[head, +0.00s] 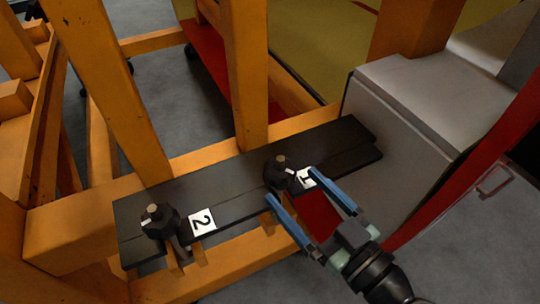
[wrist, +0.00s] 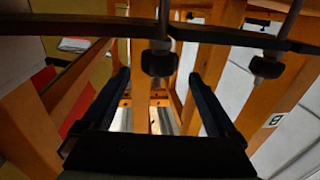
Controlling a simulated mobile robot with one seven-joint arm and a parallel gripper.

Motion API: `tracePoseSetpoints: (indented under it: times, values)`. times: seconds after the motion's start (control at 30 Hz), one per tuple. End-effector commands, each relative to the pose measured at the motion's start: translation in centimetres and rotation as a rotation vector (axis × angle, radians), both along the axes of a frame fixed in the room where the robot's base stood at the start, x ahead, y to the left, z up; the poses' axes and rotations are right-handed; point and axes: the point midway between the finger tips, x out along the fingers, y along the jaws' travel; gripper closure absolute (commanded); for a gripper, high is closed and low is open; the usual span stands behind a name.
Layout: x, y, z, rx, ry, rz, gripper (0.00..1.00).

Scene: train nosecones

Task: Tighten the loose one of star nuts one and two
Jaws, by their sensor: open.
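Star nut one (head: 279,172) is a black knob on a bolt, next to the label 1 (head: 306,178) on a black plate (head: 232,179). Star nut two (head: 158,221) is a like knob at the plate's left end, by the label 2 (head: 202,222). Both have a small white mark; I cannot tell which is loose. My gripper (head: 293,186) is open, its blue fingertips just short of star nut one, one to each side. In the wrist view, star nut one (wrist: 159,63) shows beyond and between the fingertips (wrist: 159,76); star nut two (wrist: 266,68) is off to the right.
The plate lies on an orange wooden frame (head: 80,228) with upright posts (head: 245,70) behind it. A grey box-like block (head: 425,95) stands right of the plate, near a red edge (head: 480,160). Grey floor is open at the lower right.

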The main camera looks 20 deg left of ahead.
Motion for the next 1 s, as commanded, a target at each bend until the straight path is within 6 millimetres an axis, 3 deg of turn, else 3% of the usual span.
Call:
tracePoseSetpoints:
  times: [0.2, 0.4, 0.83, 1.0]
  values:
    - [2.2, 4.1, 0.2, 0.0, 0.001, 0.003, 0.06]
    - [3.6, 6.5, 0.1, -0.001, 0.0, 0.001, 0.06]
    - [4.1, 7.3, 0.0, -0.001, 0.0, -0.002, 0.06]
    - [4.1, 7.3, 0.0, -0.001, 0.0, -0.002, 0.37]
